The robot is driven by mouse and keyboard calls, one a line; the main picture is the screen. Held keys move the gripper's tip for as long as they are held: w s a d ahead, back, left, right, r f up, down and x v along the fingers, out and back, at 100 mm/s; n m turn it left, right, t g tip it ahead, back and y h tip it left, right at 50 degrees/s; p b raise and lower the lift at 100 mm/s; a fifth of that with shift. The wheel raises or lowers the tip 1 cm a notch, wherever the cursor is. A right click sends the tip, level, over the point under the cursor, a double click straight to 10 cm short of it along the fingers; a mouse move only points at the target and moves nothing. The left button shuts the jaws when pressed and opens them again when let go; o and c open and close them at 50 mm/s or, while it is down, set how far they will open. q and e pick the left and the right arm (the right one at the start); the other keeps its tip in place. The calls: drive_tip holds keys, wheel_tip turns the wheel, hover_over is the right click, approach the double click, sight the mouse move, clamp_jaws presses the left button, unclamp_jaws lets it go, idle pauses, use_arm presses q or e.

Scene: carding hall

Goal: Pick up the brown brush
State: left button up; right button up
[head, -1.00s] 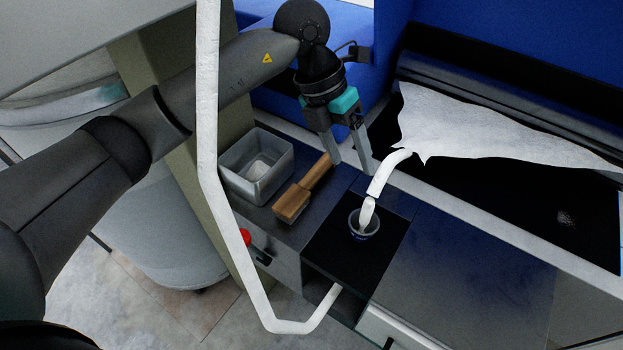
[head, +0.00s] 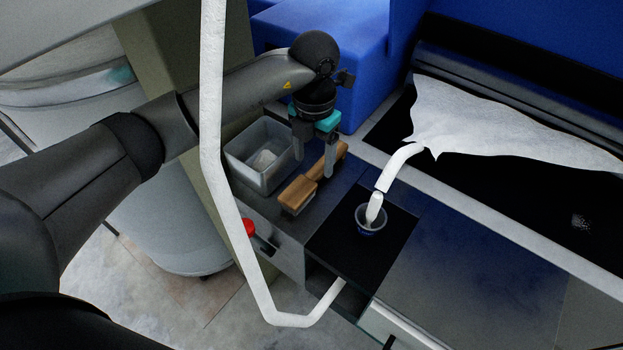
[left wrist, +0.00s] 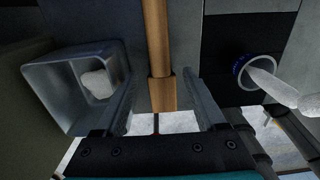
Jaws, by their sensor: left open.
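The brown brush (head: 299,193) lies on the dark machine top, with its wider block towards the front and its handle pointing back and right. My left gripper (head: 313,164) is open and points down over the brush, its fingers appearing near the handle. In the left wrist view, the brush (left wrist: 155,40) runs between the two spread fingers of the gripper (left wrist: 163,88), with a gap on each side. I cannot tell exactly how high the fingertips are above the top. My right gripper is not in view.
A grey metal bin (head: 246,172) with white fibre stands close left of the brush. A small blue-rimmed cup (head: 370,219) with a white sliver running into it is to the right. A white bent rail (head: 212,130) crosses in front, and a red button (head: 248,227) sits below.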

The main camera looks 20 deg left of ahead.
sight(312, 175)
use_arm(q)
drive_tip(key=f, duration=0.4)
drive_tip(key=shift+s+a+f, duration=0.1)
drive_tip(key=shift+s+f, duration=0.1)
drive_tip(key=shift+s, duration=0.2)
drive_tip(key=shift+f, duration=0.45)
clamp_jaws()
